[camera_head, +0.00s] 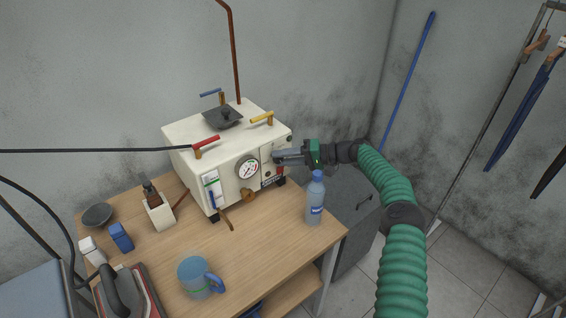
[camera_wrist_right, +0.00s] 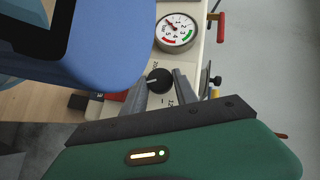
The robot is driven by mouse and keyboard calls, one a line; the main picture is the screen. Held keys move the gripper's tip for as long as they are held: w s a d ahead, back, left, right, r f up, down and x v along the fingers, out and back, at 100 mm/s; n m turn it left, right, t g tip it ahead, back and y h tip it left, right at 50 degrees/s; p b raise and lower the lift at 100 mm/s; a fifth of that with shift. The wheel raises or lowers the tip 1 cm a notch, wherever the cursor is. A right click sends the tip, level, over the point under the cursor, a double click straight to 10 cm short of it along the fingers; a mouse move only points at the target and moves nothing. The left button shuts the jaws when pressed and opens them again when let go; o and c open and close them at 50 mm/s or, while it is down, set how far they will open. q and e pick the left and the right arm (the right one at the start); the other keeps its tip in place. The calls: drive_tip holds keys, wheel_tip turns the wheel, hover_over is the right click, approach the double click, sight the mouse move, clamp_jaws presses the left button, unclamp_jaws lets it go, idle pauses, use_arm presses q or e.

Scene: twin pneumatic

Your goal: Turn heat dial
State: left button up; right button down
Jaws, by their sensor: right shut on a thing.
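The heat dial (camera_wrist_right: 158,80) is a round black knob with a white pointer mark, on the pale front panel of the white machine (camera_head: 227,165). It shows in the right wrist view, with printed numbers around it. My right gripper (camera_wrist_right: 160,88) has one finger on each side of the dial and is shut on it. In the head view my right gripper (camera_head: 285,156) is at the right part of the machine's front, and it hides the dial there. My left gripper is in neither view.
A water bottle (camera_head: 315,200) stands on the wooden table (camera_head: 262,238) just below my right gripper. A round gauge (camera_head: 247,168) is left of the dial. A blue mug (camera_head: 199,278) and an iron (camera_head: 122,290) are nearer the front. A large blue shape blocks the wrist view's upper left.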

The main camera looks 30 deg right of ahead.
drive_tip(key=shift+s+f, duration=0.1)
drive_tip(key=shift+f, duration=0.3)
drive_tip(key=c, duration=1)
unclamp_jaws()
drive_tip(key=shift+d+r, duration=0.1)
drive_tip(key=shift+r, duration=0.1)
